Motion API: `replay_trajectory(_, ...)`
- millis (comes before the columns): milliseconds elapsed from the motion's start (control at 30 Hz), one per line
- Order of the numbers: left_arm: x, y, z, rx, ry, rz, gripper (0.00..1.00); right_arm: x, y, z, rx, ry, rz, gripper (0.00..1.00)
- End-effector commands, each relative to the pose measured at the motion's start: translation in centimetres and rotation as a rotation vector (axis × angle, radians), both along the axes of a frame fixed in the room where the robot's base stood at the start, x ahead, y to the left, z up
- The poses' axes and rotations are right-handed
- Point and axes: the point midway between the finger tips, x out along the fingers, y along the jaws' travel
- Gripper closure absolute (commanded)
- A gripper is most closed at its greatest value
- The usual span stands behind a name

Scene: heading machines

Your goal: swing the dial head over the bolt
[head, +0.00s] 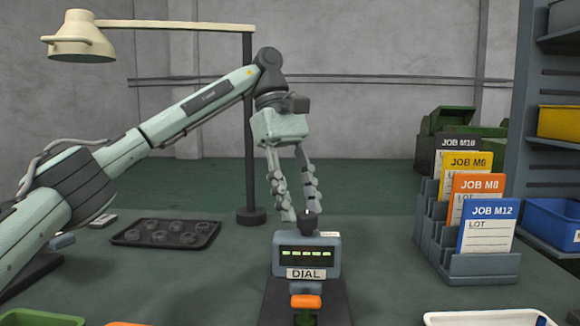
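The dial head (306,255) is a grey-blue box with a lit green readout and a DIAL label, on a dark stand at the front middle. A short dark post (309,224) rises from its top. An orange part (305,301) sits just below the label. My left gripper (300,212) points down at the top of the dial head, its fingers apart with a visible gap. Its right fingertip is at the post, and its left fingertip is left of it; contact cannot be told. I cannot make out a bolt. My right gripper is not in view.
A rack of job cards (480,265) stands to the right, beside shelving with blue and yellow bins. A dark tray (165,234) of round parts lies to the left. A lamp post (250,216) stands behind. Tray edges show along the front.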

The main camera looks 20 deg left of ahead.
Motion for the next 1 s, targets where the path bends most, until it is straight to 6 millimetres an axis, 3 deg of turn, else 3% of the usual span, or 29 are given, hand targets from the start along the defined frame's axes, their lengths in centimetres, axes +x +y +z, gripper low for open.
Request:
replay_trajectory(100,0.6,0.9,2.7,0.004,-0.005,0.005,0.61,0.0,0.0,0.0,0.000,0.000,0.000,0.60)
replay_trajectory(333,1.5,2.1,6.4,0.004,-0.005,0.006,0.61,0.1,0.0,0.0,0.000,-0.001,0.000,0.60)
replay_trajectory(667,1.9,2.8,8.1,0.001,0.000,0.002,0.61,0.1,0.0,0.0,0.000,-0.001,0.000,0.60)
replay_trajectory(1000,1.9,2.9,8.4,0.000,-0.001,0.000,0.61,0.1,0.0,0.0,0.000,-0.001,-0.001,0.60)
